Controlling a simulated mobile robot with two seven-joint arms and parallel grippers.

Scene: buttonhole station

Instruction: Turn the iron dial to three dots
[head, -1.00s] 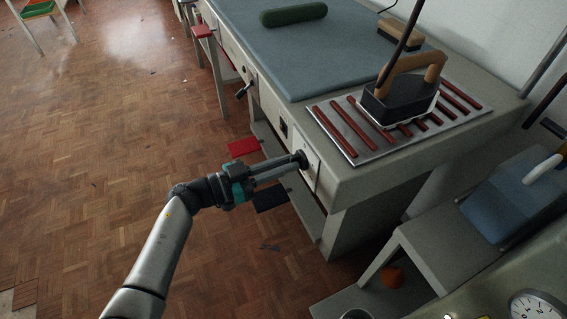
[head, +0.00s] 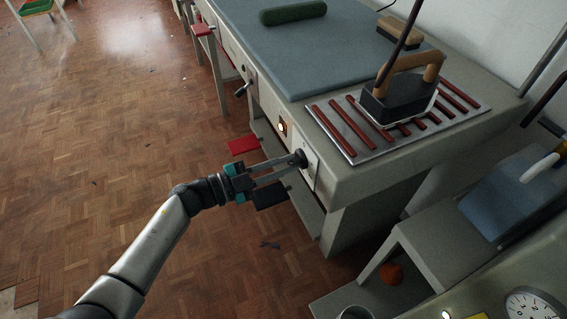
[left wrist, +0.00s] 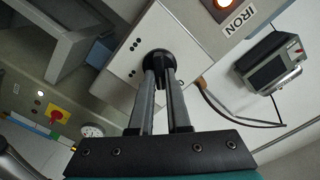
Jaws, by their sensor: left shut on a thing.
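The iron dial (head: 301,156) is a black round knob on a pale plate on the front of the ironing table. It also shows in the left wrist view (left wrist: 158,60), on a white plate (left wrist: 190,42) with small black dots; the dial's pointer direction is hidden by my fingers. My left gripper (head: 295,161) is shut on the dial, its two fingers reaching straight to it. An orange lamp (head: 282,129) beside the dial glows, near the label IRON (left wrist: 238,24) in the left wrist view. My right gripper is not in view.
The iron (head: 400,98) stands on a metal rest (head: 350,150) with red-brown bars above the dial. A red pedal (head: 243,145) and a black pedal (head: 270,195) lie below the left gripper. A grey bench (head: 440,235) stands at right.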

